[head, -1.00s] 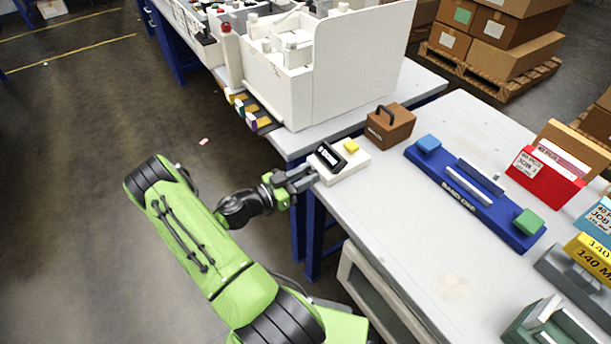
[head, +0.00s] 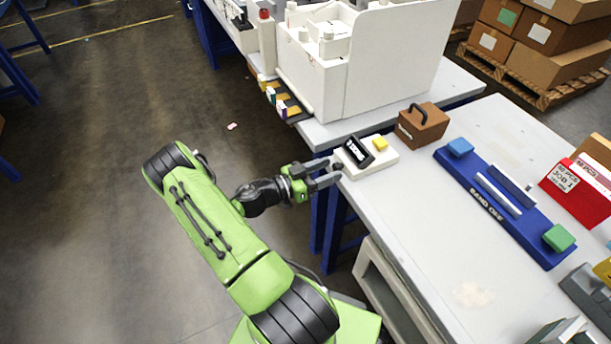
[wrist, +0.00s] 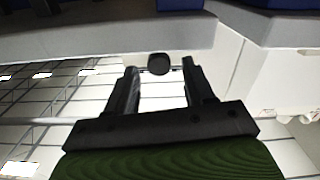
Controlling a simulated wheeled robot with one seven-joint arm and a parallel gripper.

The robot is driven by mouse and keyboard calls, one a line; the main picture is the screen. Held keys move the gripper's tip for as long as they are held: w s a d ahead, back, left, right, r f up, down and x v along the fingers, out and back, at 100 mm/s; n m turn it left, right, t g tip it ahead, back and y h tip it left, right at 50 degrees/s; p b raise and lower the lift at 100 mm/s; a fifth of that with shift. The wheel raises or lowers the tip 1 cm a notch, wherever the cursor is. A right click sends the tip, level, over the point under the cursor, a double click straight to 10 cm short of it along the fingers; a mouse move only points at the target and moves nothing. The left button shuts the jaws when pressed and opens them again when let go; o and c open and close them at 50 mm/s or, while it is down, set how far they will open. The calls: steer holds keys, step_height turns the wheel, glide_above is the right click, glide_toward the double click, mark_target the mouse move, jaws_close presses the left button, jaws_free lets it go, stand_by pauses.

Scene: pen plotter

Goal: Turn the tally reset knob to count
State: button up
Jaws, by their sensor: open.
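The tally unit (head: 376,168) is a white box with a tilted black display (head: 357,151) and a yellow button (head: 381,144), sitting at the bench's left corner. A small dark round knob (wrist: 158,64) shows in the wrist view, in front of a pale grey face. My gripper (head: 335,170) is at the left side of the tally unit, its fingers pointing toward it. In the wrist view my gripper (wrist: 160,68) is open, with the knob between the fingertips and gaps at both sides. I cannot read the knob's setting or any marking.
A brown box with a handle (head: 422,124) stands right behind the tally unit. A long blue tray (head: 505,205) lies farther right on the grey bench (head: 420,220). A white machine (head: 385,70) stands behind.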

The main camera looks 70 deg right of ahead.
steer(key=p+v, duration=0.1)
steer(key=v, duration=1.3)
